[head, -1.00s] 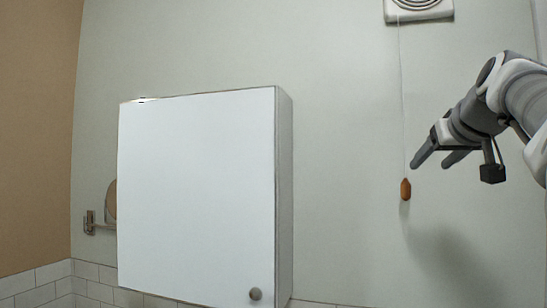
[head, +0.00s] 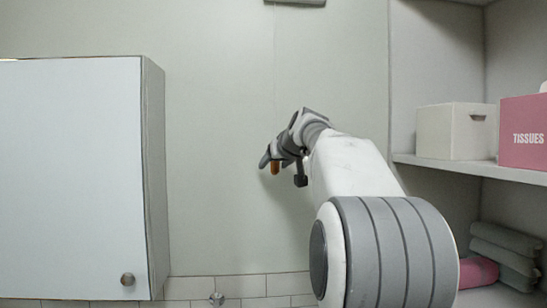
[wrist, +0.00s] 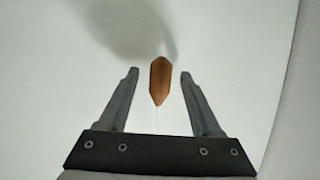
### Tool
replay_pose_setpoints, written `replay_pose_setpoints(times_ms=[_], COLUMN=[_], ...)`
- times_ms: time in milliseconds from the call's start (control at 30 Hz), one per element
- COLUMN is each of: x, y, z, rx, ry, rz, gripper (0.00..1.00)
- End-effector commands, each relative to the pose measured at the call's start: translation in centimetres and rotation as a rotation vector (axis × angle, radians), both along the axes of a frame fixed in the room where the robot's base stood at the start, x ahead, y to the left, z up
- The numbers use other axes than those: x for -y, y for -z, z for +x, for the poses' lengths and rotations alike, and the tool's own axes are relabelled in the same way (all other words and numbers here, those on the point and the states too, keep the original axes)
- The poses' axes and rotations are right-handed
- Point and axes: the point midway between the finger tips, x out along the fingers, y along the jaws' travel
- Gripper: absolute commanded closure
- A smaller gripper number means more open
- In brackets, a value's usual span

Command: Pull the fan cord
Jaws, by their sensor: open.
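The fan cord (head: 275,60) hangs as a thin pale line down the wall from the fan (head: 295,2), of which only the bottom edge shows at the top of the head view. At its lower end is a brown wooden pull (head: 275,168). My gripper (head: 268,165) is at the pull, which shows partly among the fingers in the head view. In the wrist view my gripper (wrist: 158,75) is open, with the brown pull (wrist: 159,80) between its two fingertips and a clear gap on each side. The cord shows faintly below the pull there.
A white wall cabinet (head: 70,170) with a round knob is on the left. On the right, shelves (head: 470,169) hold a white box (head: 455,131), a pink tissue box (head: 524,132) and folded towels (head: 505,250). The wall between is mostly clear.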

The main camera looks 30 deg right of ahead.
Motion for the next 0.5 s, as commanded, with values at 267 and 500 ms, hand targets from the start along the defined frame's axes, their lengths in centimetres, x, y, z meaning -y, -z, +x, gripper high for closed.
replay_pose_setpoints(times_ms=[267, 500], x=[0.06, 0.06], y=[0.14, 0.13], z=[0.31, 0.29], rx=[0.001, 0.000], ry=[0.000, 0.000], rz=[-0.001, 0.000], gripper=[0.34, 0.67])
